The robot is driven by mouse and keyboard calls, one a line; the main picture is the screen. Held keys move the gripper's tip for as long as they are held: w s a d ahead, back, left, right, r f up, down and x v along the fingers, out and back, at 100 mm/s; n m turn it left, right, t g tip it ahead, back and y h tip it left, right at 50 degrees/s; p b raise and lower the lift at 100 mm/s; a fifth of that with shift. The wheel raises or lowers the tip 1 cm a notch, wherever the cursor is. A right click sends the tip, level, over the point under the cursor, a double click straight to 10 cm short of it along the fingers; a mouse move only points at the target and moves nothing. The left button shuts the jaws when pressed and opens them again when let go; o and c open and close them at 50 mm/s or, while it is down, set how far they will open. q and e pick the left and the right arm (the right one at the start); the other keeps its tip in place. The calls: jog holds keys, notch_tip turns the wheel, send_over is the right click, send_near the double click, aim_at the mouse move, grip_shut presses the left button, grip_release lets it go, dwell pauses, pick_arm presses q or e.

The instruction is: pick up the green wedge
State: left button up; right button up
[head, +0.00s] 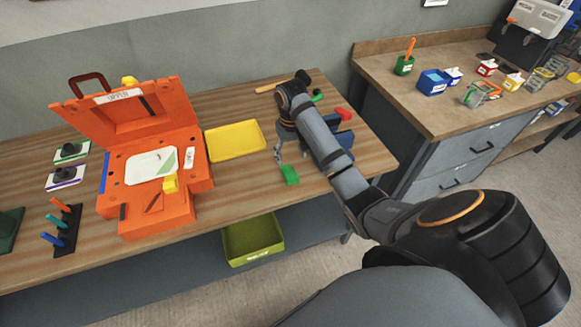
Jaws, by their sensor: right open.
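A green block (289,174), which looks like the green wedge, lies on the wooden workbench (335,86) near its front edge. My right gripper (291,154) points down just behind and above it in the picture. Its fingers are apart and nothing shows between them. I cannot tell whether a finger touches the block. Another small green piece (317,97) lies further back beside my right arm, and its shape is partly hidden. My left gripper is out of view.
A yellow tray (235,141) and an orange case with its lid open (118,112) stand to the left. A red piece (343,114) and a blue object (345,138) lie close to my right arm. A green bin (252,240) sits below the bench top.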

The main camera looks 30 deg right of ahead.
aim_at(291, 174)
notch_tip(291, 174, down, 4)
jog(key=b, duration=0.2)
jog(key=shift+b, duration=0.35)
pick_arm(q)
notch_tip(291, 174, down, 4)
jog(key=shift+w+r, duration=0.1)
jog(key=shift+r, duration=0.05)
pick_arm(e)
jog(key=shift+w, duration=0.1)
jog(key=f+b, duration=0.2)
jog(key=f, duration=0.1)
jog(key=f+b, duration=0.1)
jog(key=b, duration=0.1)
jog(key=shift+s+a+f, duration=0.15)
jog(key=shift+s+f, duration=0.05)
jog(key=shift+s, duration=0.05)
jog(key=shift+w+f, duration=0.1)
jog(key=shift+f, duration=0.3)
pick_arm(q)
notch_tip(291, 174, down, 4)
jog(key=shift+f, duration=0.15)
pick_arm(e)
jog(key=shift+r, duration=0.15)
jog(key=c, duration=1.3)
jog(key=shift+r, duration=0.15)
